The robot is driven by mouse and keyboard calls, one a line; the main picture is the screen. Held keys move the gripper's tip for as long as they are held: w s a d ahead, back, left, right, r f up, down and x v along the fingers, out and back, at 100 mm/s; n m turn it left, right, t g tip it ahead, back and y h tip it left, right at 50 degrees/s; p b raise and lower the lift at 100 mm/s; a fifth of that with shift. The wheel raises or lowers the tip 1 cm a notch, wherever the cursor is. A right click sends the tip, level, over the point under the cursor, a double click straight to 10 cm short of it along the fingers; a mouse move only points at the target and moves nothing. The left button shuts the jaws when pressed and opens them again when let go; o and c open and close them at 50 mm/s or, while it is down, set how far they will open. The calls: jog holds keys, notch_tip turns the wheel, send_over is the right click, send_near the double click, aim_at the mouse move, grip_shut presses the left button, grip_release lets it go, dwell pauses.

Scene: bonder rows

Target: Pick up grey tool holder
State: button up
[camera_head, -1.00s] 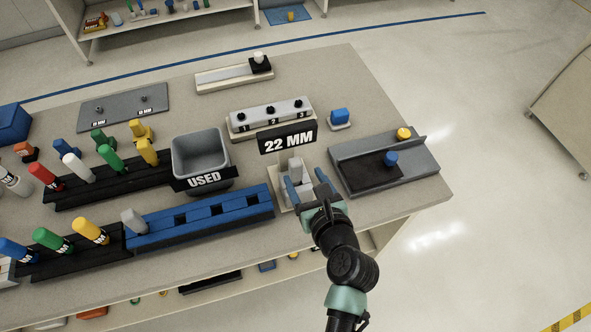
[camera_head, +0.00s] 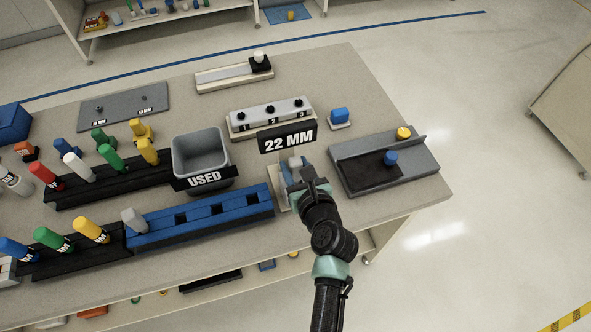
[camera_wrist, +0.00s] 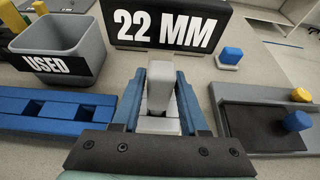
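A grey tool holder (camera_wrist: 160,88) stands upright on a small light stand, in front of the black 22 MM sign (camera_head: 287,137). In the head view its top (camera_head: 294,162) shows just beyond my gripper. My gripper (camera_wrist: 162,92) is open, its two blue fingers on either side of the holder. A gap shows at the near end; whether the fingertips touch the holder is hard to see. In the head view my wrist hides most of the stand. A second grey holder (camera_head: 134,220) stands at the left end of the blue rack (camera_head: 215,212).
The grey USED bin (camera_head: 200,152) is left of the sign. A grey tray (camera_head: 350,150) with a black pad and a blue-topped piece (camera_head: 391,158) lies close on the right. Coloured holders stand in black racks (camera_head: 110,185) at the left.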

grip_shut()
jog(key=shift+r, duration=0.1)
